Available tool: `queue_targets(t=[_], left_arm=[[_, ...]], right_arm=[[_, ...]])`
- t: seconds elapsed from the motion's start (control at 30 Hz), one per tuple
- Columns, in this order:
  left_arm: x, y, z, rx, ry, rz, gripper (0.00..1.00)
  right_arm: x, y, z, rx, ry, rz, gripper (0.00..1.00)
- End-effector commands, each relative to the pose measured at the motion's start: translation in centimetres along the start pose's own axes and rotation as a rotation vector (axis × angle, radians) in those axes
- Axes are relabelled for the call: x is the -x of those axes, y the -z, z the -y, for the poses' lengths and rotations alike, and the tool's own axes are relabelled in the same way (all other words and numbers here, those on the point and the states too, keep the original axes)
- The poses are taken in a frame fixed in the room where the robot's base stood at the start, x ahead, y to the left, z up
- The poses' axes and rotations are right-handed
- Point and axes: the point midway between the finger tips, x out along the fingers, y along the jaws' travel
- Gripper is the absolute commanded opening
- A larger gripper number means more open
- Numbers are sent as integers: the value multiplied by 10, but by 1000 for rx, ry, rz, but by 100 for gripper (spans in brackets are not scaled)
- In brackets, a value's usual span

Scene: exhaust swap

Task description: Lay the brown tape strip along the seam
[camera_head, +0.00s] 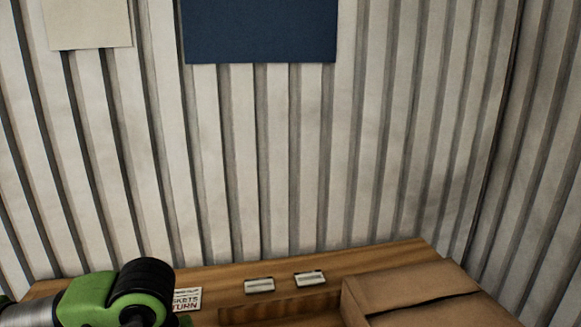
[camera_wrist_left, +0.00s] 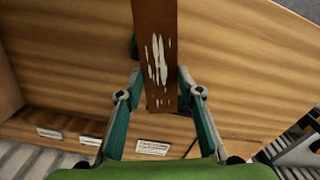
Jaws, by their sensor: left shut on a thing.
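The brown tape strip (camera_wrist_left: 157,22), flat with whitish streaks, shows in the left wrist view between the teal fingers of my left gripper (camera_wrist_left: 160,84). The gripper is shut on the strip, which stretches away past the fingertips to the top edge. In the head view my left gripper's fingers and the strip are out of frame; only my green wrist shows at the lower left. A cardboard box (camera_head: 400,284) stands at the lower right, with a dark seam (camera_head: 424,304) across its top. The seam looks bare where visible; the box's near part is cut off. My right gripper is not in view.
A wooden bench (camera_head: 225,272) runs along the corrugated wall (camera_head: 265,160). Two small labels (camera_head: 259,285) (camera_head: 309,279) and a lettered sign (camera_head: 187,300) are on it. A blue panel (camera_head: 262,30) and a pale sheet (camera_head: 88,22) hang above.

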Motion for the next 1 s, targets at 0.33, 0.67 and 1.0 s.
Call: queue_targets(t=[0.33, 0.67, 1.0], left_arm=[[-1, 0, 16, -451, -7, 10, 17], [-2, -1, 18, -545, -11, 15, 17], [-1, 0, 18, -541, -10, 11, 17]], right_arm=[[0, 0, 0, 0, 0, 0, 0], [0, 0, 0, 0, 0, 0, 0], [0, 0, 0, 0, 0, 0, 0]])
